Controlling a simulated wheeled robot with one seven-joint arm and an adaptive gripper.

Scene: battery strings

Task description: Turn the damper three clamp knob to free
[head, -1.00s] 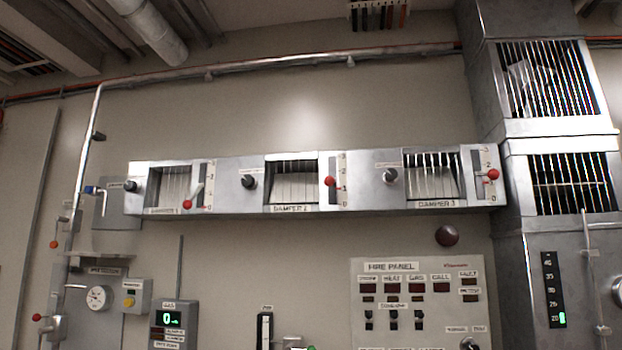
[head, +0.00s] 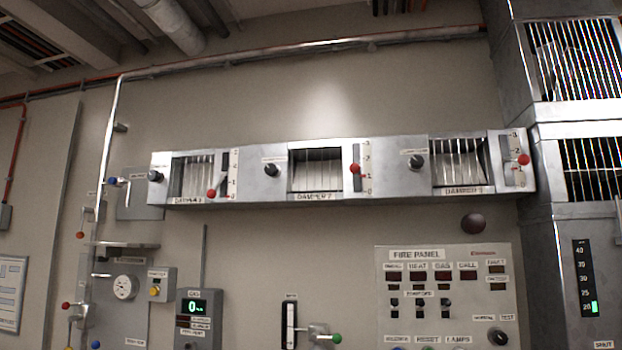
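The damper three unit (head: 462,191) is the right end of a long grey metal duct box on the wall, with a slatted window and a label under it. Its black clamp knob (head: 416,161) sits on the grey face left of that window, under a small label too blurred to read. Which way the knob points is too small to tell. My gripper is not in view.
Similar black knobs stand at damper two (head: 271,170) and damper one (head: 155,176). A fire panel (head: 447,297) is on the wall below damper three. A large metal duct (head: 530,115) stands at the right. The wall above the dampers is bare up to a pipe.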

